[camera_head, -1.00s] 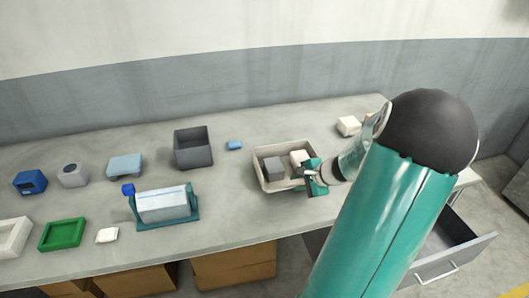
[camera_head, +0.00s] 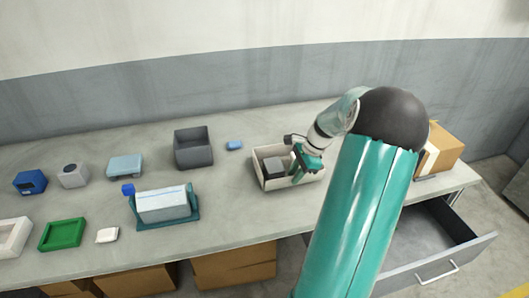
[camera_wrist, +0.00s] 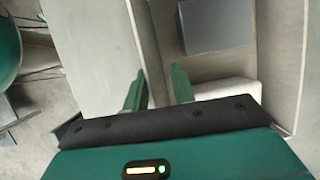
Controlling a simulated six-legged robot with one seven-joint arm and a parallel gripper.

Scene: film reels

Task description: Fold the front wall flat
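A cream box (camera_head: 255,165) stands on the table with a dark grey block (camera_head: 272,167) inside it. Its front wall (camera_head: 278,186) stands up along the near side. My gripper (camera_head: 300,172) is over the box's right part, pointing down at the near side. In the wrist view, my gripper (camera_wrist: 158,84) has its two teal fingers apart, with the wall's rim (camera_wrist: 149,45) between them. Whether either finger touches the wall is unclear. The grey block (camera_wrist: 215,25) and a white block (camera_wrist: 228,90) lie inside; my gripper covers the white one in the head view.
A dark grey bin (camera_head: 193,150) and a small blue block (camera_head: 234,145) stand left of the box. A teal stand with a pale drum (camera_head: 163,203) is nearer the front edge. A cardboard box (camera_head: 443,152) and an open drawer (camera_head: 435,250) are at the right.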

